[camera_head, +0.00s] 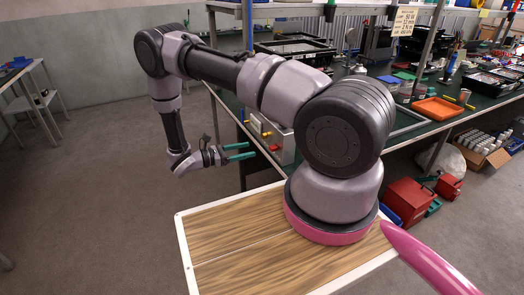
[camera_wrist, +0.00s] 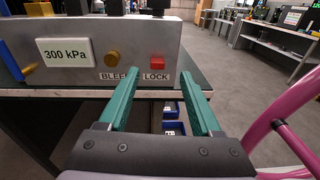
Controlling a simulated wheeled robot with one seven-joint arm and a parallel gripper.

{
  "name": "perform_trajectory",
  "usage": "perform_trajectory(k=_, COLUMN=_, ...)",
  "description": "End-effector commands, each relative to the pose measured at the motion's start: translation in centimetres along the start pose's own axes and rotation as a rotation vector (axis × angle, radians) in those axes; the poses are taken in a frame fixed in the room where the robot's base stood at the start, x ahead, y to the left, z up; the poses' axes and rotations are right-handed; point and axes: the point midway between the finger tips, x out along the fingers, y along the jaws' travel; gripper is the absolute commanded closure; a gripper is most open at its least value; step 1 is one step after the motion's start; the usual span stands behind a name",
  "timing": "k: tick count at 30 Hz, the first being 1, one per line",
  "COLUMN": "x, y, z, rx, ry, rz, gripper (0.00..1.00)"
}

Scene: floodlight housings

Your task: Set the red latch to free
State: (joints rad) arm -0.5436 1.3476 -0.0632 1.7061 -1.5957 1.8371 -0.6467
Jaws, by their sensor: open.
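No label reading free can be made out.
The box stands at the edge of a dark green bench (camera_head: 405,130). Blue bins (camera_wrist: 172,110) show beneath it. Open floor lies left of the bench.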

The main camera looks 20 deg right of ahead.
Motion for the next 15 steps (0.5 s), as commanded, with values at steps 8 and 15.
perform_trajectory(k=8, x=1.0, y=-0.3, z=-2.0, rx=-0.044, ry=-0.049, rz=0.053, gripper=0.35)
perform_trajectory(k=15, x=5.2, y=-0.1, z=-1.8, rx=-0.044, ry=-0.047, rz=0.048, gripper=0.35)
